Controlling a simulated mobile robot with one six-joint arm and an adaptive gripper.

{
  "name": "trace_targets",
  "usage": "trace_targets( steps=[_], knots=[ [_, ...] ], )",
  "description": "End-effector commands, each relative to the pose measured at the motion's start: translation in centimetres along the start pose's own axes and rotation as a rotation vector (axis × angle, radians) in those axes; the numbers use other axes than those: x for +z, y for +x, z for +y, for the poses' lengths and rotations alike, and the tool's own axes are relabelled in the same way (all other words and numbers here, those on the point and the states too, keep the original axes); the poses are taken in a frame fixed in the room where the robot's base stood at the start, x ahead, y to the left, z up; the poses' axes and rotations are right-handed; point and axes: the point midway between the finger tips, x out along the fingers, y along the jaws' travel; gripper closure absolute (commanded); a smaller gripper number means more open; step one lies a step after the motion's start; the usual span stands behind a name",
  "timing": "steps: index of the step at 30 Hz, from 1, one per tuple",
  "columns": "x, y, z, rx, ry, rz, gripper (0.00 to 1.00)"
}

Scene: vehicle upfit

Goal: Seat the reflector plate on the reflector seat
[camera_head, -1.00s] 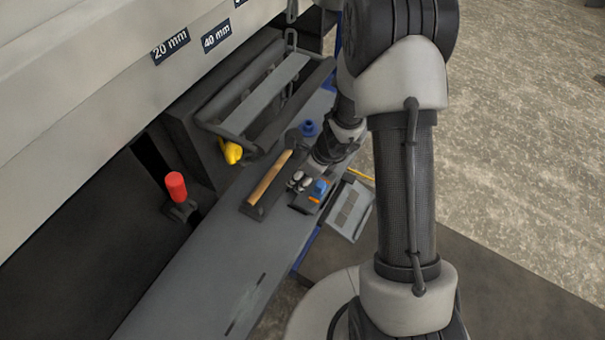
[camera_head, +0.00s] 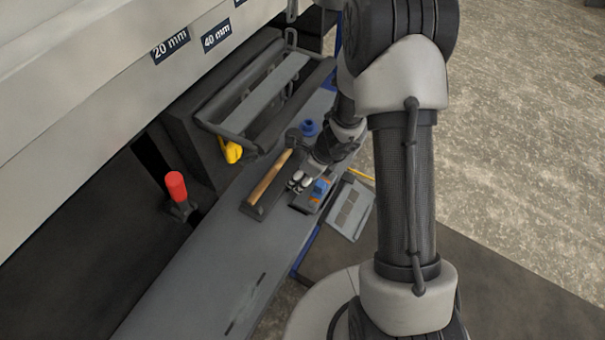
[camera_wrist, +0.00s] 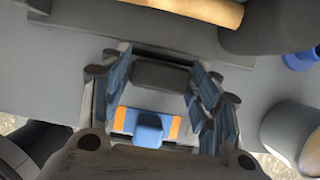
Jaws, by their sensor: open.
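A part with a blue raised grip (camera_head: 320,187) and orange patches, which looks like the reflector plate, sits at a dark block on the grey bench. In the wrist view this blue grip (camera_wrist: 149,129) with orange on both sides shows low between the fingers. My gripper (camera_head: 299,182) is open just left of it in the head view. In the wrist view, my gripper's (camera_wrist: 162,88) blue-padded fingers are spread, with nothing held between them. I cannot tell whether the fingers are level with the grip. I cannot make out the reflector seat for certain.
A wooden-handled hammer (camera_head: 268,180) lies close on the left. A blue round part (camera_head: 309,129) stands behind it. A grey panelled plate (camera_head: 350,210) is on the right. A yellow item (camera_head: 233,151) and red knob (camera_head: 176,186) are farther left. The near bench is clear.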

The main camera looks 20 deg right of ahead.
Motion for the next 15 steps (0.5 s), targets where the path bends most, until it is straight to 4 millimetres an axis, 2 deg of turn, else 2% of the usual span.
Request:
trace_targets(
  steps=[15],
  knots=[
    [0.0,-1.2,0.0,0.000,0.000,0.000,0.44]
  ],
)
